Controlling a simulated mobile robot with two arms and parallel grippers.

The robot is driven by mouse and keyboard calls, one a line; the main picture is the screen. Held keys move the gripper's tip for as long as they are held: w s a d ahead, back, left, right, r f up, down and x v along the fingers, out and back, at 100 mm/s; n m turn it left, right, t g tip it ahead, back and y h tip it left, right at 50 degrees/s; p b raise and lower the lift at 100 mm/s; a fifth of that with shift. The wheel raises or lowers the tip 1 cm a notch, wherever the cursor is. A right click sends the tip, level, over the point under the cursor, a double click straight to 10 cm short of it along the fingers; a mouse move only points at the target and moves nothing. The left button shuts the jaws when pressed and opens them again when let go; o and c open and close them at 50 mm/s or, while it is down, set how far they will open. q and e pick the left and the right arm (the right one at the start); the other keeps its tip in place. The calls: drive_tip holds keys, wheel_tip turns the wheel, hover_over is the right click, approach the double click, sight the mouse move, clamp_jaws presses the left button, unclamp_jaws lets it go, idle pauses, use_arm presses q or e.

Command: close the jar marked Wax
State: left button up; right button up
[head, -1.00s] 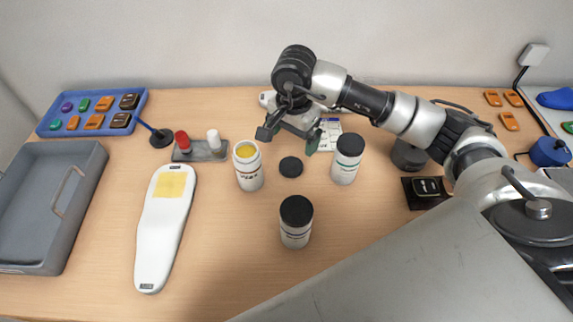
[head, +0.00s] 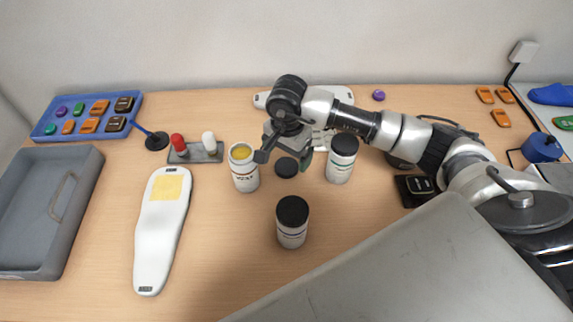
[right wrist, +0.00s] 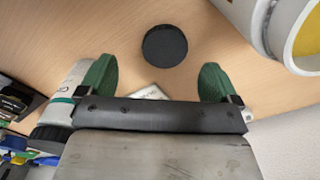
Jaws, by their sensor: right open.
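The Wax jar (head: 244,171) stands upright and open on the table, yellow wax showing in its mouth. Its white side and yellow mouth also show at the top right of the right wrist view (right wrist: 285,30). A loose black lid (head: 287,168) lies flat on the table just right of the jar. My right gripper (head: 284,158) is open and empty, above and just behind the lid. In the right wrist view the lid (right wrist: 165,45) lies beyond the gap between the green fingertips (right wrist: 158,82), not touched. My left gripper is not in view.
Two black-capped jars stand close by, one right of the lid (head: 341,160) and one in front (head: 292,222). A small rack (head: 196,153) with red and white pegs is behind left. A white insole (head: 160,230) and a grey tray (head: 45,215) lie left.

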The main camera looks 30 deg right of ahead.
sight(285, 167)
drive_tip(key=shift+f, duration=0.1)
drive_tip(key=f, duration=0.1)
drive_tip(key=f+p, duration=0.1)
drive_tip(key=f, duration=0.1)
drive_tip(key=f+p, duration=0.1)
drive_tip(key=shift+w+a+f, duration=0.15)
drive_tip(key=shift+w+f, duration=0.05)
drive_tip(key=shift+w, duration=0.15)
drive_tip(key=shift+f, duration=0.35)
drive_tip(key=c, duration=1)
